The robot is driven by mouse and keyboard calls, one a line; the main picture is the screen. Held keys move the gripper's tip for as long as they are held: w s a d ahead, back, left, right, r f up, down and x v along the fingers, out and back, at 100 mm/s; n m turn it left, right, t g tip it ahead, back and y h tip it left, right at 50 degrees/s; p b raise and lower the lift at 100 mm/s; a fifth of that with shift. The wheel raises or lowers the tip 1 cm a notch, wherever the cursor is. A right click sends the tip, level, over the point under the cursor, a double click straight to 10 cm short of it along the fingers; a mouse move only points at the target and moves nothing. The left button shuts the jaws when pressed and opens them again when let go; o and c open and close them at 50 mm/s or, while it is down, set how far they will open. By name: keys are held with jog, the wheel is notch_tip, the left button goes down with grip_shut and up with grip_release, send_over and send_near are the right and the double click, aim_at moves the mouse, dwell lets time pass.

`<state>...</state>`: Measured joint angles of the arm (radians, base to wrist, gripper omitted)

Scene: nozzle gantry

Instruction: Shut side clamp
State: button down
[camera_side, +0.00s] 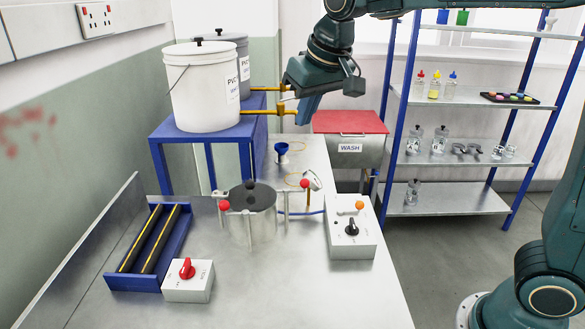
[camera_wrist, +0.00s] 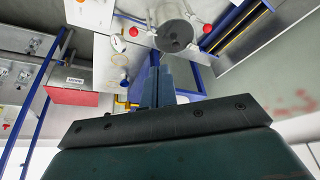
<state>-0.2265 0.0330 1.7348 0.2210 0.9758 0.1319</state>
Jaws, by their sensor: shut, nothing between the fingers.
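A grey lidded pot (camera_side: 250,222) stands on the bench, with a clamp arm at each side ending in a red knob. The left red knob (camera_side: 224,205) is beside the pot's rim and the right red knob (camera_side: 305,183) is on the arm reaching right. The frames do not show clearly which one is the side clamp or how far it is closed. In the wrist view the pot (camera_wrist: 174,33) is at the top, with red knobs on both sides. My gripper (camera_side: 303,118) is shut and empty, above and behind the pot, near the yellow taps. Its fingers (camera_wrist: 157,62) point toward the pot.
A blue tray (camera_side: 148,255), a red-knob box (camera_side: 188,280) and a black-dial box (camera_side: 351,235) surround the pot. A red-lidded WASH bin (camera_side: 349,122) is behind. The bench front is clear.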

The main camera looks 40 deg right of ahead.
jog(key=w+a+f, duration=0.4)
jog(key=w+a, duration=0.1)
jog(key=w, duration=0.2)
jog(key=w+a+f+m, duration=0.1)
jog(key=w+a+f, duration=0.3)
jog(key=w+a, duration=0.2)
jog(key=shift+w+a+f+g, duration=0.15)
jog(key=shift+w+f+g, duration=0.2)
jog(key=shift+w, duration=0.7)
notch_tip(320, 180, down, 10)
jog(key=shift+s, duration=0.3)
